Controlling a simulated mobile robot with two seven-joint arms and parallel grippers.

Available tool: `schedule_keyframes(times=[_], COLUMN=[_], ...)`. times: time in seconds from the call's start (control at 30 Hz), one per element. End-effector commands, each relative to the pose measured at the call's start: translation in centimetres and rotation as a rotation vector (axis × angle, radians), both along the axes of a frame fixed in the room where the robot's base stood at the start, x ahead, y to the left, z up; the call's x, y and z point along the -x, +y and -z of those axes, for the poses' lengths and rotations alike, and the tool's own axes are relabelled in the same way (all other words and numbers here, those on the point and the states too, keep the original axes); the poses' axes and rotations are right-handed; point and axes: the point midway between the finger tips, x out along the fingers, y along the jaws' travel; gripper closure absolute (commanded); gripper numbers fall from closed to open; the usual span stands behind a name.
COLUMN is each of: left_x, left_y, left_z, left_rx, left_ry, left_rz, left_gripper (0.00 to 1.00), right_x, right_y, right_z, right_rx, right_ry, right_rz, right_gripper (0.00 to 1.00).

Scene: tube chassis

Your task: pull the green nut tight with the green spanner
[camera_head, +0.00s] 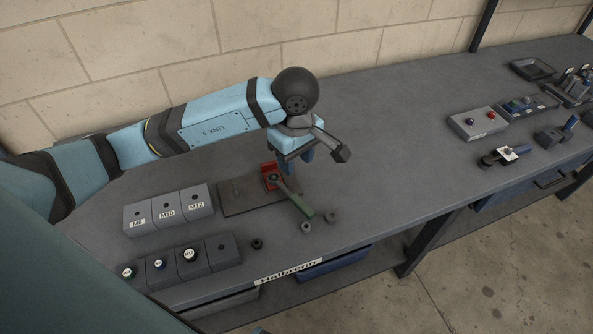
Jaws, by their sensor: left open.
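My left gripper (295,165) is open, with its blue fingers pointing down over the bench beside a red block (270,176). The green nut cannot be made out; the spanner's head and the gripper cover part of that area. My right gripper is not in view.
A dark plate (236,198) lies left of the red block. Loose dark nuts (306,227) lie near the front edge. Grey labelled blocks (168,211) and dark bins (205,256) stand at left. A button box (478,122) and fixtures stand at right. The bench's middle right is clear.

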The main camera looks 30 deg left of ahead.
Motion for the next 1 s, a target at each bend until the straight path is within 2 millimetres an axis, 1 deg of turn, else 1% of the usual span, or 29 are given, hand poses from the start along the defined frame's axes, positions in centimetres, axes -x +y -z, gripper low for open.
schedule_keyframes(times=[0.03, 0.07, 0.1, 0.17, 0.27, 0.5, 0.6, 0.7, 0.8, 1.0], left_x=[0.0, -0.1, -0.1, -0.3, -0.8, -1.7, -1.8, -1.9, -2.0, -1.9], left_y=[0.0, -0.1, -0.3, -0.6, -1.5, -3.4, -3.8, -4.0, -4.1, -4.1], left_z=[-0.3, -0.4, -0.4, -0.3, 0.3, 3.4, 4.7, 5.6, 6.2, 7.0], left_rx=[0.0, 0.0, 0.0, 0.003, 0.006, 0.01, 0.006, 0.003, 0.0, 0.0], left_ry=[-0.001, 0.0, 0.002, 0.004, 0.008, 0.006, 0.004, 0.002, 0.0, 0.001], left_rz=[0.011, 0.026, 0.059, 0.142, 0.364, 1.042, 1.272, 1.437, 1.533, 1.573], left_gripper=[0.7, 0.77, 0.86, 1.0, 1.0, 1.0, 1.0, 1.0, 1.0, 1.0], right_x=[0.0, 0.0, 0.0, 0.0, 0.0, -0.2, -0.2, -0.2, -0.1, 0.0], right_y=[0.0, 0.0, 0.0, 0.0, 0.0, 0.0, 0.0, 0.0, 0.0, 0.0], right_z=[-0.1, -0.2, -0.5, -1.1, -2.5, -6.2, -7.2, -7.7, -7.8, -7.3], right_rx=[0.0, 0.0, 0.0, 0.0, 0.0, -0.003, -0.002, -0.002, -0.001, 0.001], right_ry=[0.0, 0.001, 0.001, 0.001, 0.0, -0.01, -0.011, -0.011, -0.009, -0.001], right_rz=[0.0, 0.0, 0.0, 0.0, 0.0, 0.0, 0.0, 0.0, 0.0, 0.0], right_gripper=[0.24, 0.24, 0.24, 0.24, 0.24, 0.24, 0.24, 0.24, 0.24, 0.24])
